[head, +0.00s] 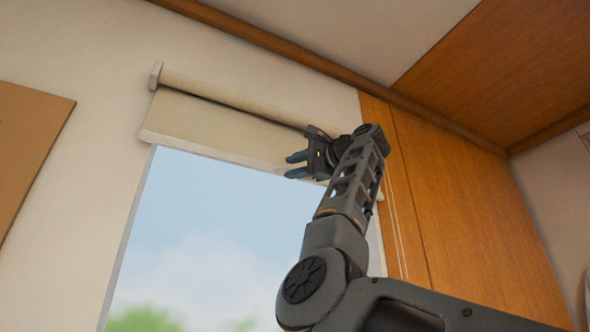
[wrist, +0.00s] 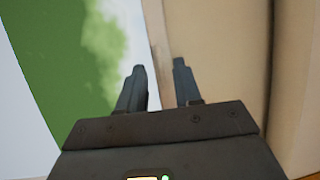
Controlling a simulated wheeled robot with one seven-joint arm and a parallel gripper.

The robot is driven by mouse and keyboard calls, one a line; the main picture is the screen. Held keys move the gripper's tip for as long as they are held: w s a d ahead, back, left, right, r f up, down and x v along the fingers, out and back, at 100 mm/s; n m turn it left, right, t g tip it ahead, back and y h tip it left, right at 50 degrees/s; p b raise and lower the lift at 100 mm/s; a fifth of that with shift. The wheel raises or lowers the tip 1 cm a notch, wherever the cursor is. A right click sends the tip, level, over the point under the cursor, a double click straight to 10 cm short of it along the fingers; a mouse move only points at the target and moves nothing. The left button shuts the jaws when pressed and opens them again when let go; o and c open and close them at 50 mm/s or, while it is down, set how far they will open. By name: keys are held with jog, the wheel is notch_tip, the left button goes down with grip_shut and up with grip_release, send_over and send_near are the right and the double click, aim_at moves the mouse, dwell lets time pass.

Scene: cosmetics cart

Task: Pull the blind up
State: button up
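The cream blind (head: 215,125) hangs from its roller at the top of the window, with only a short strip of fabric down. Its pale bottom bar (head: 195,149) slants across the upper window. My gripper (head: 290,166) is at the right part of the blind, near the bottom bar, with its two fingers apart. In the wrist view my gripper (wrist: 159,66) has one finger over the window view and the other over the blind (wrist: 215,60). The bar's edge (wrist: 158,40) shows between the fingers. I cannot tell whether either finger touches it. My arm hides the blind's right end.
The window (head: 220,240) below the blind is clear, showing sky and greenery. Thin pale cords (head: 397,225) hang right of the window in front of a wooden panel (head: 460,220). A brown board (head: 30,140) is on the left wall. A wooden trim runs above the blind.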

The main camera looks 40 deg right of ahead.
jog(key=s+b, duration=0.2)
jog(key=s, duration=0.5)
jog(key=shift+s+d+f+b, duration=0.25)
jog(key=shift+d+f+b, duration=0.1)
jog(key=shift+d+f, duration=0.1)
